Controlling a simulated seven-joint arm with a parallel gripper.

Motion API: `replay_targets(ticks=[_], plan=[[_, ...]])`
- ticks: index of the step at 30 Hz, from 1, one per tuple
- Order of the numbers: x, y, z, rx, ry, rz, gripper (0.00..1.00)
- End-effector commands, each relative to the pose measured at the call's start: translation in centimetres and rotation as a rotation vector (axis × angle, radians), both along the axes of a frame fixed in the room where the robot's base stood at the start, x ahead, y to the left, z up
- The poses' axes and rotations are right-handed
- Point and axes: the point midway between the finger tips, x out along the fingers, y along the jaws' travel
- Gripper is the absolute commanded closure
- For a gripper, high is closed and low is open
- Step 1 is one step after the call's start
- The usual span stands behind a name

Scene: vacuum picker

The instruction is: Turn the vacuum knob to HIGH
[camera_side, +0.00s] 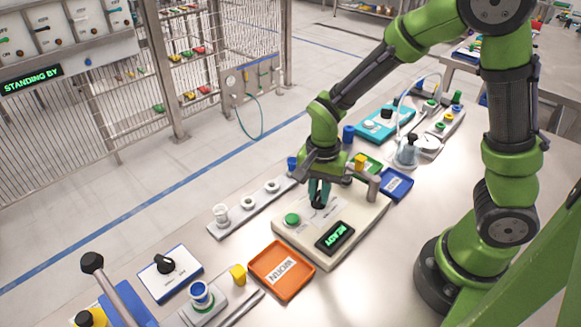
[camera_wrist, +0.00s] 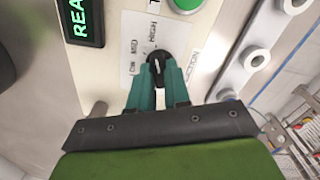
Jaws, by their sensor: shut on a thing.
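The black vacuum knob (camera_wrist: 160,59) sits on a white label plate (camera_wrist: 133,33) marked HIGH, LOW and MID in the wrist view. A pale mark shows on the knob, but I cannot tell which word it points to. My gripper (camera_wrist: 157,76) has its two teal fingers closed around the knob's sides. In the side view my gripper (camera_side: 319,190) points down onto the cream vacuum box (camera_side: 363,217), and its fingers partly hide the knob. The box carries a green button (camera_side: 292,220) and a display (camera_side: 335,237) reading READY.
An orange tray (camera_side: 282,270) marked WORN lies in front of the box. A strip with white round parts (camera_side: 248,203) lies to its left. A blue tray (camera_side: 397,184) and a grey bent post (camera_side: 373,187) stand close on the right.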

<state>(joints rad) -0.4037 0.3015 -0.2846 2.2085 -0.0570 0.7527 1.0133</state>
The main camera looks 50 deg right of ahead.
Motion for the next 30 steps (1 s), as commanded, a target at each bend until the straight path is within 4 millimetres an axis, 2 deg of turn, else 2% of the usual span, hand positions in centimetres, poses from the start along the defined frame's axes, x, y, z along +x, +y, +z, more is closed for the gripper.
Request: replay_targets(ticks=[11,12,17,26,30], plan=[[0.0,0.0,0.1,0.003,-0.001,-0.012,1.00],[0.0,0.0,0.1,0.003,-0.001,-0.012,0.80],[0.0,0.0,0.1,0.001,-0.001,-0.009,0.57],[0.0,0.0,0.2,0.001,-0.001,-0.006,0.57],[0.1,0.1,1.6,0.003,-0.004,-0.005,0.57]])
